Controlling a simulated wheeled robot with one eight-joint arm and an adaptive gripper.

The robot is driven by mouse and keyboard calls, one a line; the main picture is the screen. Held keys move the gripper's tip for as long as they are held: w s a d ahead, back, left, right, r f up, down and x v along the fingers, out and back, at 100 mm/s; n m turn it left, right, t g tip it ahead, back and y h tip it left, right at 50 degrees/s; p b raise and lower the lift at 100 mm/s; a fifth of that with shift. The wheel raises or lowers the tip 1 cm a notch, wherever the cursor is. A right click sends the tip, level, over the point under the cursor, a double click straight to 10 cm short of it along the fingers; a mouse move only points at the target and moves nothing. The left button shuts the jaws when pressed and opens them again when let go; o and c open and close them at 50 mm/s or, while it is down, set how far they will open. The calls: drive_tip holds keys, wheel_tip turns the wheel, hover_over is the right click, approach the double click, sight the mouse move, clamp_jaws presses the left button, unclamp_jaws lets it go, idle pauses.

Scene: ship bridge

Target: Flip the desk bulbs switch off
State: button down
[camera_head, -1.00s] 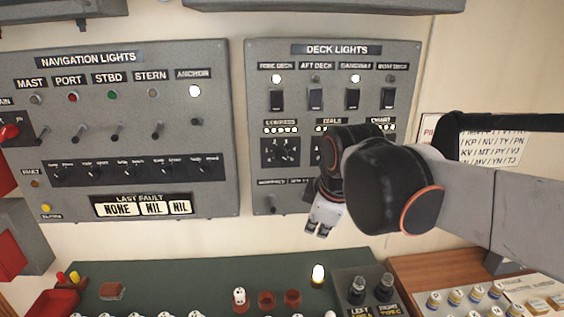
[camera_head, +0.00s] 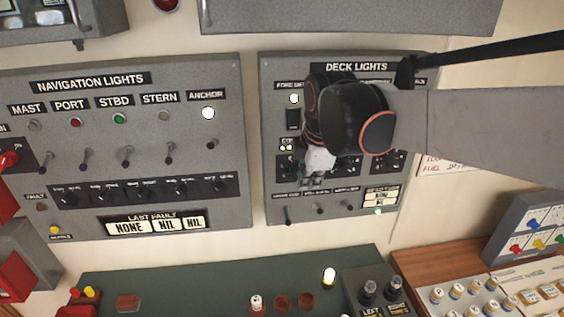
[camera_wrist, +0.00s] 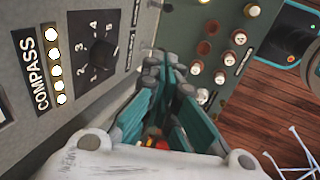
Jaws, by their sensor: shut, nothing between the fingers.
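The grey deck lights panel (camera_head: 270,180) stands on the wall in the head view, its middle covered by my arm and gripper. Along its lower edge are small toggle switches: a left one (camera_head: 288,215), a middle one (camera_head: 319,209) and a right one (camera_head: 348,206). Their labels are too small to read, so I cannot tell which is the desk bulbs switch. My gripper (camera_head: 311,183) is shut and empty, pointing down in front of the panel just above these toggles. In the wrist view its teal fingers (camera_wrist: 160,75) are beside the compass dial (camera_wrist: 97,52).
The navigation lights panel (camera_head: 235,185) is to the left, with a row of toggles and a lit anchor lamp (camera_head: 208,113). The green desk (camera_head: 210,285) below carries a lit bulb (camera_head: 329,277) and red sockets. A wooden surface (camera_head: 425,265) is at right.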

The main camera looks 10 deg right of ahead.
drive_tip(key=shift+f, duration=0.1)
approach(318, 208)
drive_tip(key=shift+a+f, duration=1.45)
drive_tip(key=shift+f, duration=1.35)
drive_tip(key=shift+w, duration=0.3)
drive_tip(key=shift+s+b, duration=0.1)
drive_tip(key=shift+b, duration=0.2)
drive_tip(key=shift+s+f+t, duration=0.15)
drive_tip(key=shift+t, duration=0.25)
